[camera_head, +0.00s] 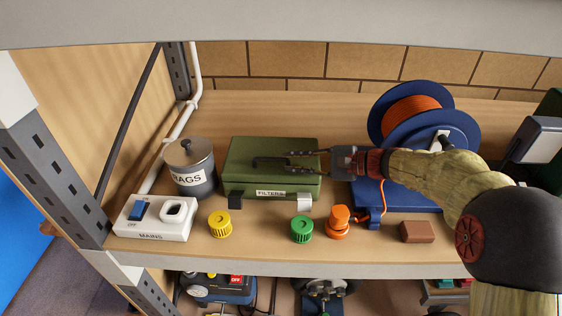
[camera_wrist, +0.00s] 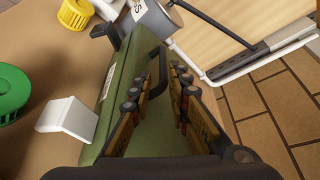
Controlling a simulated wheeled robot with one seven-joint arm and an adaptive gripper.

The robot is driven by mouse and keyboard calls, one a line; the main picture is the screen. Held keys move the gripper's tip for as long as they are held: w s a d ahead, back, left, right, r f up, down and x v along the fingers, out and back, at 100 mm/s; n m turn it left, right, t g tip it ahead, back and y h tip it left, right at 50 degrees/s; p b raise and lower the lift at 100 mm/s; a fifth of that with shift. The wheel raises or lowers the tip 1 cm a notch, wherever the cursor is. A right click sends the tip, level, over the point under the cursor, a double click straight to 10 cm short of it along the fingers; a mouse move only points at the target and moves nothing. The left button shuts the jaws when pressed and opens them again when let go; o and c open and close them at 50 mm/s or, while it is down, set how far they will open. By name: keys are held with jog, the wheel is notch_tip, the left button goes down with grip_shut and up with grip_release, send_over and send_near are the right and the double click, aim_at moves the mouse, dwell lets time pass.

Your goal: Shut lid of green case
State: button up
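The green case (camera_head: 235,178) labelled FILTERS stands on the shelf, and its lid (camera_head: 245,150) looks down flat on the body. A dark handle (camera_head: 268,162) lies on the lid. A black latch (camera_head: 235,201) is at the front left and a pale metal latch (camera_head: 304,200) at the front right. The pale latch juts outward in the wrist view (camera_wrist: 68,117). My gripper (camera_head: 291,159) is over the right part of the lid, pointing left toward the handle. In the wrist view its fingers (camera_wrist: 158,85) are apart, with green lid showing between them. Contact with the lid cannot be told.
A grey RAGS tin (camera_head: 196,180) and a white MAINS switch box (camera_head: 155,218) stand left. Yellow (camera_head: 220,224), green (camera_head: 301,229) and orange (camera_head: 339,222) caps and a brown block (camera_head: 417,232) line the front. A blue cable reel (camera_head: 395,125) is behind my arm.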

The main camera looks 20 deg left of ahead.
jog(key=v, duration=0.6)
jog(key=shift+d, duration=0.2)
